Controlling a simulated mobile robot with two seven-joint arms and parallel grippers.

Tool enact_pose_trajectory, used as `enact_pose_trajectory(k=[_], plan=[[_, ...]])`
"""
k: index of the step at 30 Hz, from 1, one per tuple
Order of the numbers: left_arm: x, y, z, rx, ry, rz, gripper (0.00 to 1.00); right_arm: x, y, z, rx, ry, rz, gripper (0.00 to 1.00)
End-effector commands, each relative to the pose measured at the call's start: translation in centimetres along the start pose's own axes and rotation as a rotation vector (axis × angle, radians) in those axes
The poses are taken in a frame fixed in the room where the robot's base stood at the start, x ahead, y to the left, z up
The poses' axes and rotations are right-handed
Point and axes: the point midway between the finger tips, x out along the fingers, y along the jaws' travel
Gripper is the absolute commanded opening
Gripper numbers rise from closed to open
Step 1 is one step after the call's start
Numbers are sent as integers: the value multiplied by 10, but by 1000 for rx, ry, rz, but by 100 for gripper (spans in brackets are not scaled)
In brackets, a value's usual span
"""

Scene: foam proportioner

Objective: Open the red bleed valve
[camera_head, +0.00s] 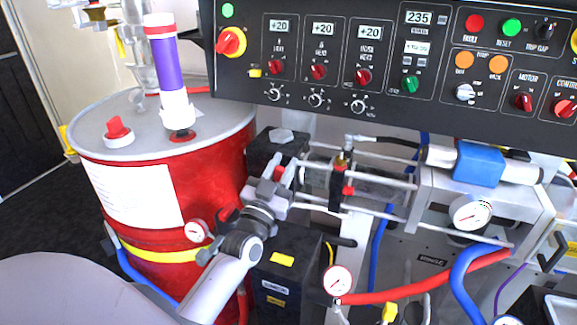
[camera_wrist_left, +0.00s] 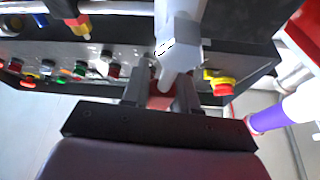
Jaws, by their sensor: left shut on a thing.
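My left gripper (camera_head: 279,176) is in the middle of the head view, in front of a dark block to the right of the red drum. In the left wrist view my gripper (camera_wrist_left: 160,92) has its two dark fingers on either side of a small red piece, which looks like the red bleed valve (camera_wrist_left: 160,101). The fingers are shut on it. In the head view only a bit of the red valve (camera_head: 278,172) shows between the fingers; the rest is hidden. A light grey part (camera_wrist_left: 178,55) is just beyond the fingertips. My right gripper is not in view.
A red drum (camera_head: 220,160) with a purple and white tube pump (camera_head: 167,70) stands at the left. A black control panel (camera_head: 330,95) hangs above. Metal rods, gauges (camera_head: 338,281), a blue block (camera_head: 479,163) and a red hose (camera_head: 430,284) crowd the right.

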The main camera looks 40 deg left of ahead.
Motion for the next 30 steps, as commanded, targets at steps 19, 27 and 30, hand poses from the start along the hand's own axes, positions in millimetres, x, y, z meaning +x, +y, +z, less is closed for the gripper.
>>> enact_pose_trajectory(k=[19,27,30], plan=[[0,-11,1,-150,-1,-62,0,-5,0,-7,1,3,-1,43],[0,-11,1,-152,-1,-62,38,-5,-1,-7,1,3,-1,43],[0,-11,1,-150,-1,-62,49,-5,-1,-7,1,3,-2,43]])
